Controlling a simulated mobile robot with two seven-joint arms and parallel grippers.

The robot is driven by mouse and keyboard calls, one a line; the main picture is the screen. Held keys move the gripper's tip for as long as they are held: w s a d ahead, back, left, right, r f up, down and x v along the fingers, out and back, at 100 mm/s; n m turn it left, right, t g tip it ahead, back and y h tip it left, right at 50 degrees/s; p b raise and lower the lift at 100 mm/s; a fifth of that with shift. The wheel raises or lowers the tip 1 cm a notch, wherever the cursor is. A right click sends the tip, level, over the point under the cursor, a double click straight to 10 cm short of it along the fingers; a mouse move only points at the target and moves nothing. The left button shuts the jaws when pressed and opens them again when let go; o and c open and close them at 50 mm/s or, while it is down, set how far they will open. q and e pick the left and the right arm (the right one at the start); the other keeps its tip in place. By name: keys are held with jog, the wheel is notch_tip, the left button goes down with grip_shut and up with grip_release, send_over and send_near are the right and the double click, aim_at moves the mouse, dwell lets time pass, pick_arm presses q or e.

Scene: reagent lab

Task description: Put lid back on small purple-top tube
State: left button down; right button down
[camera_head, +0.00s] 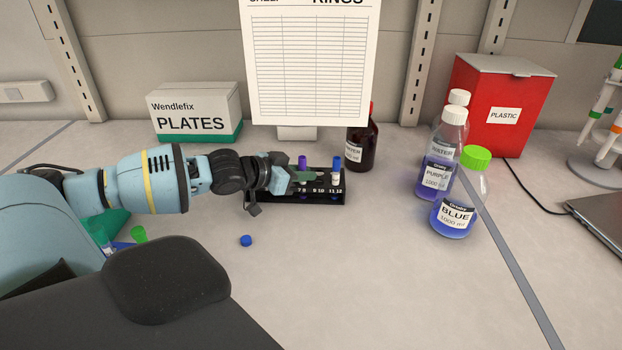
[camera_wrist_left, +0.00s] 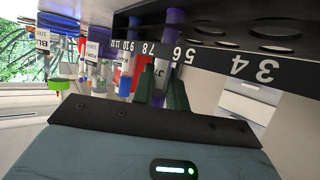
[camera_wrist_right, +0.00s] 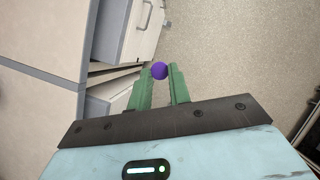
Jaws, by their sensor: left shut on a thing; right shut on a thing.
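My left gripper (camera_head: 305,176) reaches from the left over the black tube rack (camera_head: 338,198). In the left wrist view, where the scene is upside down, its green fingers (camera_wrist_left: 163,88) are shut on a labelled tube (camera_wrist_left: 159,70) standing in the rack near numbers 6 and 7. Purple shows at this tube's end near the palm; in the head view a purple top (camera_head: 302,162) shows there. Whether that is a cap or the contents I cannot tell. My right gripper (camera_wrist_right: 159,76) is shut on a round purple lid (camera_wrist_right: 159,70), away from the bench, over the floor.
A blue-capped tube (camera_head: 336,164) stands at the rack's right end. A loose blue lid (camera_head: 246,240) lies in front. A brown bottle (camera_head: 362,147) stands behind the rack, and reagent bottles (camera_head: 454,212) to its right. The bench front centre is clear.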

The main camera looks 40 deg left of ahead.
pick_arm(q)
jog(key=shift+r, duration=0.15)
